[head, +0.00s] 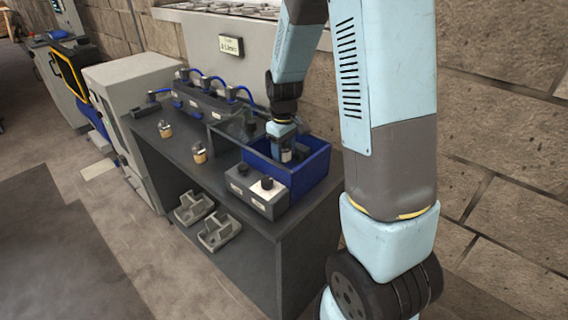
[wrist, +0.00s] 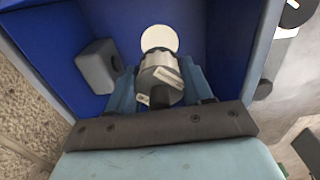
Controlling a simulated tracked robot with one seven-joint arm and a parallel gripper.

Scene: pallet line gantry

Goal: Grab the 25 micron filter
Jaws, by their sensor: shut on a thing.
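My gripper (head: 285,148) reaches down into the blue bin (head: 318,170) on the dark bench. In the wrist view my gripper (wrist: 158,88) is shut on a grey filter (wrist: 160,75) with a pale round end and a light label. The label is too small to read, so I cannot tell if it says 25 micron. The filter is inside the bin walls; its lower part is hidden by my fingers. A grey block-like piece (wrist: 97,66) lies in the bin to the left of the filter, apart from it.
A grey box with knobs (head: 257,188) stands against the bin's front. A manifold with blue hoses (head: 205,105) runs along the back.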

